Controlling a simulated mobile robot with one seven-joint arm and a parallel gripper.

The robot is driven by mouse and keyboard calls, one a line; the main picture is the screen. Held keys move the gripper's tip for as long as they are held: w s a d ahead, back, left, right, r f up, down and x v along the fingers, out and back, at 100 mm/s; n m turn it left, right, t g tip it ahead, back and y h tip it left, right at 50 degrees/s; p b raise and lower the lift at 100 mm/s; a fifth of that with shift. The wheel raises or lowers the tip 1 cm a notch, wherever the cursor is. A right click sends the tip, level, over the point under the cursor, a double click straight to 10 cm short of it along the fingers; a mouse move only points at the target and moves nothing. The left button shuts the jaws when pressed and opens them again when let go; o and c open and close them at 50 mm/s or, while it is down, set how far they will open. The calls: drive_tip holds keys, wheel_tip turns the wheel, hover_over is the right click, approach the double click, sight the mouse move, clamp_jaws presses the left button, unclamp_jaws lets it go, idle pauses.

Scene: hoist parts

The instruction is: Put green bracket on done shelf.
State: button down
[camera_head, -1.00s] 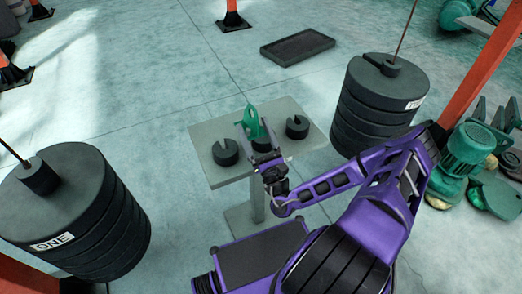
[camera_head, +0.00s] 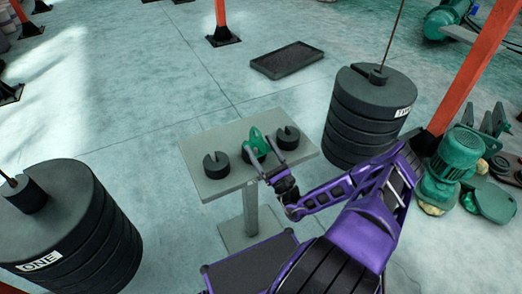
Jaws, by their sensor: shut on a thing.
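The green bracket (camera_head: 257,143) is above the middle of the small grey table (camera_head: 208,185), partly in front of the middle black weight. My gripper (camera_head: 267,164) is shut on the bracket at its lower end, over the table's front right part. The grip itself is small and partly hidden. Whether the bracket touches the weight or table, I cannot tell. No shelf marked done can be made out.
Slotted black weights stand on the table at left (camera_head: 216,167) and right (camera_head: 287,138). Big weight stacks marked ONE (camera_head: 75,235) and TWO (camera_head: 365,115) flank it. A dark tray (camera_head: 287,60) lies behind. Green machinery (camera_head: 458,157) and an orange post (camera_head: 470,75) are right.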

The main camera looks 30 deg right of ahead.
drive_tip(key=shift+f, duration=0.3)
drive_tip(key=shift+f, duration=0.1)
drive_tip(key=shift+f+b, duration=0.4)
unclamp_jaws()
drive_tip(key=shift+r, duration=0.15)
